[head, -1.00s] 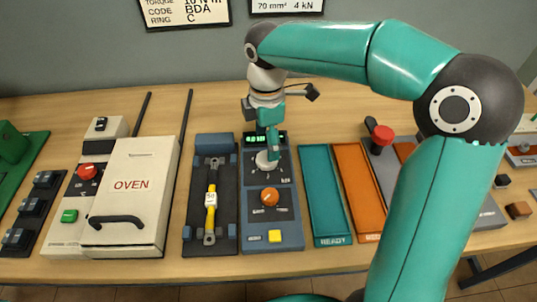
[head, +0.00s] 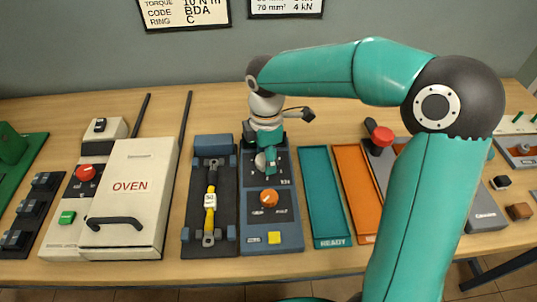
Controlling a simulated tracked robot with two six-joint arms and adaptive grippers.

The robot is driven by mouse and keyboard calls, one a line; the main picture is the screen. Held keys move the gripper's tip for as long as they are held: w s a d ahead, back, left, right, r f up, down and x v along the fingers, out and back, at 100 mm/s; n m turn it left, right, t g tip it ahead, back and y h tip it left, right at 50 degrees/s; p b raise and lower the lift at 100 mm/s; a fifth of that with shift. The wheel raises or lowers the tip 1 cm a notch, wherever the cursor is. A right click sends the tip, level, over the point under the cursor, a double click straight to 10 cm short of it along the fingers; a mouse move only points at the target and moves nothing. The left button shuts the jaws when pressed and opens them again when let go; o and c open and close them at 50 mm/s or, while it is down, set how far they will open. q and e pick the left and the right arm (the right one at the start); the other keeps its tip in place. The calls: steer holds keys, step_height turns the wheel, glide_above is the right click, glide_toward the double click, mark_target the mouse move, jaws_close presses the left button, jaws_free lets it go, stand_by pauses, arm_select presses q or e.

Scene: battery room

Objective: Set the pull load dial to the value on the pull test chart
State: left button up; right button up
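The pull load dial (head: 261,162) is a pale grey knob on the upper part of a dark blue-grey panel (head: 286,216), with a kN mark beside it. My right gripper (head: 267,160) points down at the dial, with a teal finger against or just in front of it. Its finger gap is hidden, and so is the dial's pointer. The green digital display above the dial is covered by my gripper. The pull test chart (head: 287,8) on the wall is cut off at the top; its visible line reads 70 mm² 4 kN. My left gripper is out of view.
Left of the panel, a tester bed (head: 188,219) holds a cable with a yellow sleeve (head: 210,208) tagged 50. An orange knob (head: 269,198) and yellow button (head: 274,237) sit below the dial. Teal (head: 325,200) and orange (head: 355,185) trays stand close on the right.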

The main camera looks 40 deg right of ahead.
steer(key=shift+c, duration=1.4)
steer(key=shift+s+d, duration=0.1)
steer(key=shift+f+m, duration=0.1)
steer(key=shift+m, duration=0.2)
